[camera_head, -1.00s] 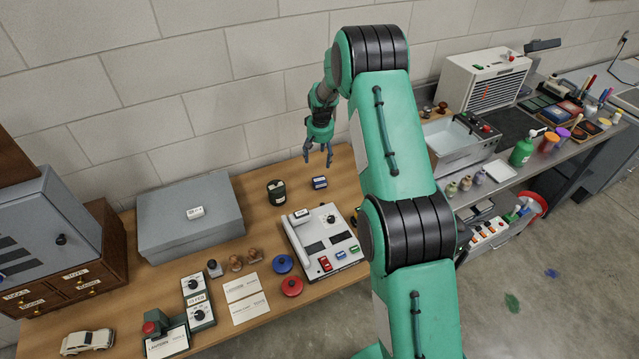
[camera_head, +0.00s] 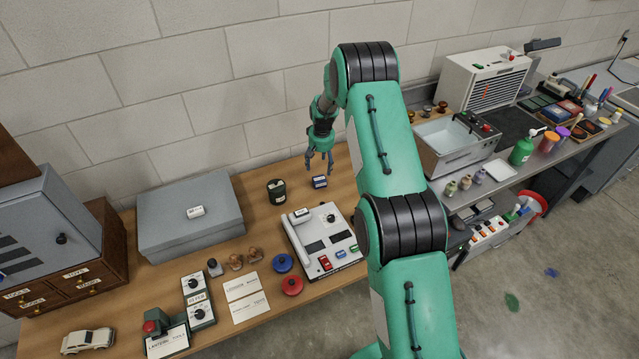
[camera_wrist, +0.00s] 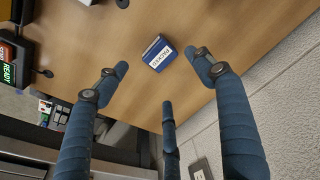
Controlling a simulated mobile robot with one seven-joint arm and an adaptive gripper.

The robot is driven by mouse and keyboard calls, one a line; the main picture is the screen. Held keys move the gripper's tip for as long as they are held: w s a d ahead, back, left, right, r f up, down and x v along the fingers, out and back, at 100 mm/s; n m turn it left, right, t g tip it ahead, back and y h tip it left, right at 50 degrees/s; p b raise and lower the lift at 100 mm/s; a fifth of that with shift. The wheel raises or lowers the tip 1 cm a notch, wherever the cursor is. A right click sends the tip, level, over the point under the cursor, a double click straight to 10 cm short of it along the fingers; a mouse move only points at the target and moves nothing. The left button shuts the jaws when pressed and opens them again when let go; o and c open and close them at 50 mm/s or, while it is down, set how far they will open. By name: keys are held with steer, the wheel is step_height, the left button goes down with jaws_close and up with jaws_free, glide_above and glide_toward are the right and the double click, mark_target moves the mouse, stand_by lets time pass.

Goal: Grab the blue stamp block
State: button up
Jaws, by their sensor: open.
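The blue stamp block (camera_head: 319,182) sits on the wooden table (camera_head: 345,165) near the wall. It has a white label on one side. In the wrist view the blue stamp block (camera_wrist: 157,52) lies ahead of and between the spread fingers, with a gap of bare table around it. My gripper (camera_head: 320,165) is open and empty, with its fingers pointing down just above the block. The wrist view shows my gripper's (camera_wrist: 155,90) three blue fingers spread apart, none clearly touching the block.
A dark round jar (camera_head: 276,192) stands left of the block. A light console with buttons (camera_head: 312,228) is in front of it. A grey box (camera_head: 165,235) lies farther left. The wall (camera_head: 260,120) is close behind. Bare table shows right of the block.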

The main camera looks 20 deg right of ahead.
mark_target(319, 179)
steer(key=shift+w+f, duration=0.2)
steer(key=shift+f, duration=1.25)
steer(key=shift+w+f, duration=0.15)
steer(key=shift+f, duration=1.25)
steer(key=shift+w+d+f, duration=0.1)
steer(key=shift+w+f, duration=0.05)
steer(key=shift+f, duration=1.15)
steer(key=shift+w+f, duration=0.15)
steer(key=shift+f, duration=1.15)
steer(key=c, duration=1.3)
steer(key=shift+r, duration=0.15)
steer(key=shift+r, duration=4.85)
